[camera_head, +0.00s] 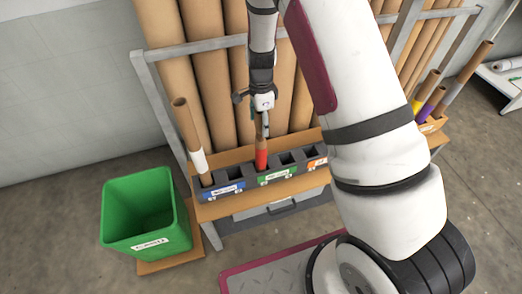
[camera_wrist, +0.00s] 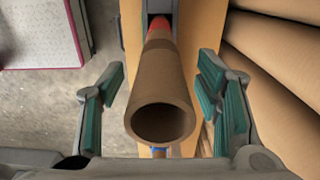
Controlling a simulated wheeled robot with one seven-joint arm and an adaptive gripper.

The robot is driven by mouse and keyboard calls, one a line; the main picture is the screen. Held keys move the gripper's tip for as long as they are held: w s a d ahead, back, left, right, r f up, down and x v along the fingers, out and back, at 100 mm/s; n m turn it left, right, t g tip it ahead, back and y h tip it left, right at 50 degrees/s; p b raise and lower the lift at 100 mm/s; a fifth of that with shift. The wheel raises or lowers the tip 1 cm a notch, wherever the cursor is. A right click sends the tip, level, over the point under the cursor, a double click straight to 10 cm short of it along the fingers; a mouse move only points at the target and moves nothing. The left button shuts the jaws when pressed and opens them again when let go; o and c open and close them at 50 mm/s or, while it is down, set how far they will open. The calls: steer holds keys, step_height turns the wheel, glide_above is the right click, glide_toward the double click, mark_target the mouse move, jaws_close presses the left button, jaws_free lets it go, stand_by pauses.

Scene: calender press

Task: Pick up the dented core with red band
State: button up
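The brown core with the red band (camera_head: 261,152) stands in a slot of the middle holder block with the green label. In the wrist view the same core (camera_wrist: 160,82) runs away from the camera, its open round end close up and its red band at the far end. I cannot make out a dent. My gripper (camera_head: 263,117) is above the holder at the core's upper part. In the wrist view my gripper (camera_wrist: 160,100) is open, its green-padded fingers on either side of the core with gaps showing on both sides.
A core with a white band (camera_head: 186,128) leans in the blue-labelled block (camera_head: 220,189). Large brown rolls (camera_head: 212,70) stand in a grey rack behind. A green bin (camera_head: 119,228) stands at left. Cores with yellow and purple bands (camera_head: 431,102) stand at right.

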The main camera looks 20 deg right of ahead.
jaws_close()
steer(key=shift+r, duration=0.1)
